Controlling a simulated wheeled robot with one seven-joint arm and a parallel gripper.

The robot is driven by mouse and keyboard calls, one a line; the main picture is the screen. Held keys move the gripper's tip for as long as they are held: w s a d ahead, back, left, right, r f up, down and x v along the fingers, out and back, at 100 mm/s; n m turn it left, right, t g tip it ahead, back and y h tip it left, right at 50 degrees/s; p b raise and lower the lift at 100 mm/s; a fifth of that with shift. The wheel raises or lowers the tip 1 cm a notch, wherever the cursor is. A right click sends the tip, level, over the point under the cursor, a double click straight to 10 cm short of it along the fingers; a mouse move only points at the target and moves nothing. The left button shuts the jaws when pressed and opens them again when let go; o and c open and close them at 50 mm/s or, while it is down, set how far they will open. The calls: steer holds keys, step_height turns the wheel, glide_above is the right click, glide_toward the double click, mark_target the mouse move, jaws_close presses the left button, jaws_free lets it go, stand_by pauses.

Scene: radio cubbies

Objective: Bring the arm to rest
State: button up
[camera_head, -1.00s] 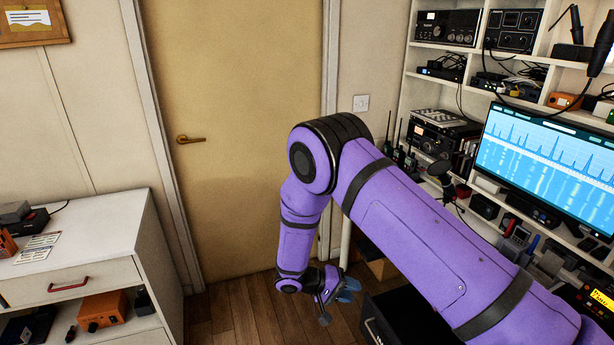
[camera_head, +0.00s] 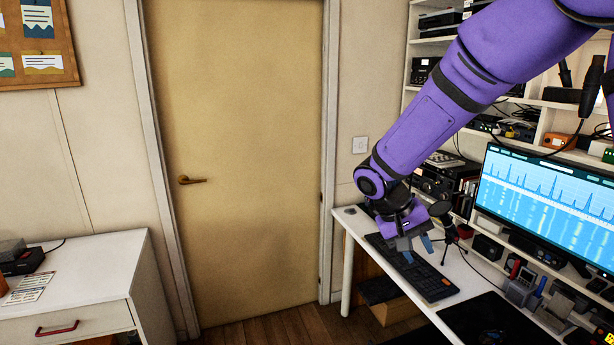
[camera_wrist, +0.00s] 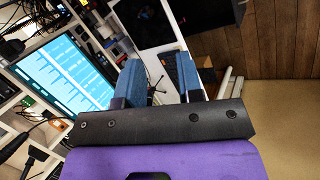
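My purple arm reaches in from the upper right in the head view and slopes down to the left. My gripper (camera_head: 416,247) hangs at its end, above the white desk (camera_head: 352,228) and close to the black keyboard (camera_head: 440,283) in the picture. The two blue-grey fingers stand apart with nothing between them. The wrist view shows the same gap between the fingers (camera_wrist: 155,65). The height of the gripper above the desk is hard to tell.
A lit monitor (camera_head: 550,205), a microphone (camera_head: 447,228) and shelves of radio gear (camera_head: 415,45) stand on the right. A closed door (camera_head: 240,130) fills the middle. A white cabinet (camera_head: 85,290) stands at the left. The space before the door looks free.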

steer(key=s+d+r+t+y, duration=0.3)
steer(key=s+r, duration=0.5)
steer(key=s, duration=0.4)
steer(key=s+d+r+t+y, duration=0.3)
steer(key=s+d+r, duration=0.2)
steer(key=s+r, duration=0.3)
steer(key=s, duration=0.3)
steer(key=shift+s+n+t, duration=0.3)
steer(key=shift+s, duration=0.05)
